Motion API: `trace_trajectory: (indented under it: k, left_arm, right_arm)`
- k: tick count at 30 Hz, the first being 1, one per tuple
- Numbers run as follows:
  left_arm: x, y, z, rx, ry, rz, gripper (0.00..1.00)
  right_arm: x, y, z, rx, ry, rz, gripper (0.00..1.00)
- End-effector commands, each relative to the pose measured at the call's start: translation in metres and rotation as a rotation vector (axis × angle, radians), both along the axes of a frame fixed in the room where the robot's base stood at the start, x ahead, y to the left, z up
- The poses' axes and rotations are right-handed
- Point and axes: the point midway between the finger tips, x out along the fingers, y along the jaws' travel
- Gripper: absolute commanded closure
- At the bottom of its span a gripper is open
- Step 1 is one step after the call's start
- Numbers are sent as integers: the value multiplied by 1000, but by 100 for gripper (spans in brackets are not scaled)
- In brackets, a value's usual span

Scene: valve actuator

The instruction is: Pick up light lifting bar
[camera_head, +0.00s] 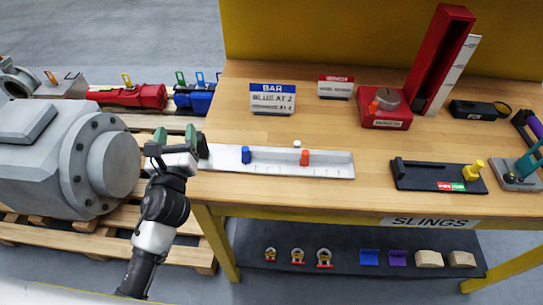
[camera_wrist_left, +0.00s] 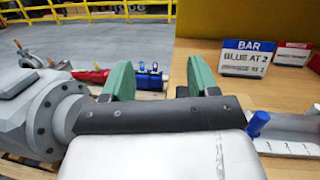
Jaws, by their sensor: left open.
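A light grey bar (camera_head: 325,171) with scale marks lies along the front left of the wooden bench; I take it for the light lifting bar. It carries a blue peg (camera_head: 246,155), an orange peg (camera_head: 305,157) and a small white knob (camera_head: 297,144). In the left wrist view the bar (camera_wrist_left: 290,146) shows only partly at the right edge, with its blue peg (camera_wrist_left: 258,122). My left gripper (camera_head: 176,135) has green fingers, open and empty, left of the bar's left end and apart from it. The fingers also show in the left wrist view (camera_wrist_left: 162,78). My right gripper is not in view.
A sign (camera_head: 272,98) reading "BAR, BLUE AT 2" stands behind the bar. A red block (camera_head: 386,112), a red channel (camera_head: 438,58) and a black fixture (camera_head: 438,177) are on the right. A grey flanged actuator (camera_head: 70,150) lies on a pallet at left.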

Motion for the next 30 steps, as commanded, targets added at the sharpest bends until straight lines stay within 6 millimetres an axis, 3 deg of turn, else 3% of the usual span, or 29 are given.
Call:
trace_trajectory:
  k: [1,4,11,21,30]
  left_arm:
    - [-15,-9,-18,20,41,-34,40]
    - [-34,-21,-40,47,93,-78,40]
    - [-56,-34,-65,75,153,-126,40]
    - [-4,-34,-66,78,155,-129,40]
    - [22,-32,-64,76,156,-128,40]
  right_arm:
    - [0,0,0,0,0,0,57]
    - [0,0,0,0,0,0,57]
    - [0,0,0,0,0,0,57]
    - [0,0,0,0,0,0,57]
    - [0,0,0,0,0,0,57]
